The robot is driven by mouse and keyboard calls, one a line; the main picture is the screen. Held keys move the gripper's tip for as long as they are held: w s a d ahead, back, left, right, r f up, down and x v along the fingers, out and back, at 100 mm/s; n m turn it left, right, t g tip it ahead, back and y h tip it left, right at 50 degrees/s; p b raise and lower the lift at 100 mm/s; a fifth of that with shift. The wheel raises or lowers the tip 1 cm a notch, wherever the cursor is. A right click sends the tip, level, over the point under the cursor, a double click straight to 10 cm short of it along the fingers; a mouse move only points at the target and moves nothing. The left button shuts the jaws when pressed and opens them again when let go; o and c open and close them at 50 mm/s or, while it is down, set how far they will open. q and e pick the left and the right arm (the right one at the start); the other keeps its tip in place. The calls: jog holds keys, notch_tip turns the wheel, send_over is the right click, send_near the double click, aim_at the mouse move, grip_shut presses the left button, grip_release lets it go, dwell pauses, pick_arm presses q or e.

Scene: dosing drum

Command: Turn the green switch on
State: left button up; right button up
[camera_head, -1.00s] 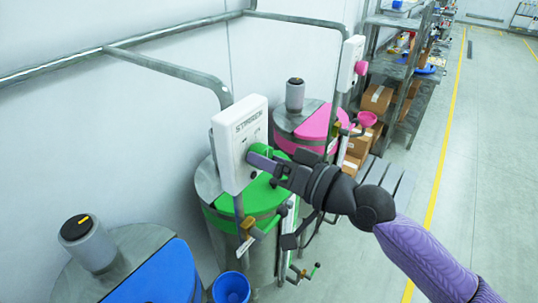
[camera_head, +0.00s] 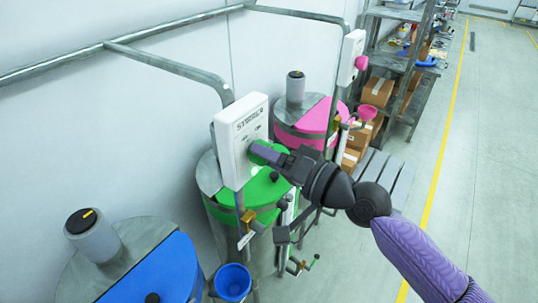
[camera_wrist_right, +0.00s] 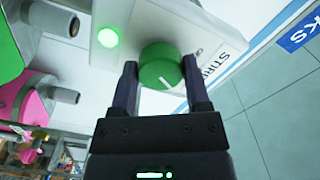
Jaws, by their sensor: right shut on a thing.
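The green switch (camera_head: 259,153) is a round knob on the white control box (camera_head: 239,124) above the green-lidded drum (camera_head: 253,196). My right gripper (camera_head: 270,153) reaches it from the right and is shut on it. A green lamp (camera_wrist_right: 108,38) on the box beside the knob is lit. My left gripper is not in view.
Shelving (camera_head: 408,70) is at the back. The floor to the right is free.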

jog(key=o, duration=1.3)
jog(key=b+v, duration=0.5)
jog(key=v, duration=0.5)
jog(key=shift+w+f, duration=0.1)
